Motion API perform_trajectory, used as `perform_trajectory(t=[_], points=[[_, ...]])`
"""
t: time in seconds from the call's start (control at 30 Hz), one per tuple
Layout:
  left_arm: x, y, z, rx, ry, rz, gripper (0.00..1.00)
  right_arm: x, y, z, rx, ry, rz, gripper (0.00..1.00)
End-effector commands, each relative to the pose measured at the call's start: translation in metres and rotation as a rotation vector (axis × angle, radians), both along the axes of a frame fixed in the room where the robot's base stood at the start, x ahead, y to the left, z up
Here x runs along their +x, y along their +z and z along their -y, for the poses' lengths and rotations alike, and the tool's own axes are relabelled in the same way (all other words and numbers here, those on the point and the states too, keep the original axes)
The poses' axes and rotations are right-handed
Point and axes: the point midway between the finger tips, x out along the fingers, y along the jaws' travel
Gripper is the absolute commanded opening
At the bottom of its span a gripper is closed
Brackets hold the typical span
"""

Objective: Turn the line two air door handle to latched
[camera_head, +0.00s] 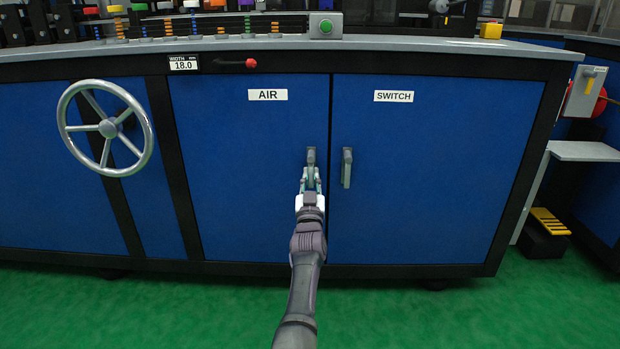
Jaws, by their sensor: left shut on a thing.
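The blue AIR door (245,200) is closed, with its white label "AIR" (267,95) near the top. Its grey handle (311,156) sits at the door's right edge; its upper end shows above my gripper and the lower part is hidden behind the fingers. My left gripper (310,178) is in front of the door, shut on the handle from below. The handle appears to point downward, though its exact angle is hard to tell. My right gripper is not in view.
The SWITCH door (420,190) with its own grey handle (347,168) is close on the right. A large handwheel (107,128) and a red-knobbed lever (238,63) are on the left. A green button box (326,26) stands on the worktop. The green floor in front is clear.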

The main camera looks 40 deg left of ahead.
Motion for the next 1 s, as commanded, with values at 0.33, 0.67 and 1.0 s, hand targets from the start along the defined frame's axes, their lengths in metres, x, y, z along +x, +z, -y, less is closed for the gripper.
perform_trajectory(t=[0.33,0.67,1.0], points=[[0.001,0.0,0.0,-0.008,-0.002,0.004,0.0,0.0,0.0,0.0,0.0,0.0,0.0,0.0],[0.001,0.0,0.0,-0.007,-0.001,0.003,0.42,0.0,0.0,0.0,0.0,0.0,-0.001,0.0],[-0.01,-0.007,0.008,-0.006,-0.001,0.002,0.42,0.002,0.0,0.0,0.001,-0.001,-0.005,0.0]])
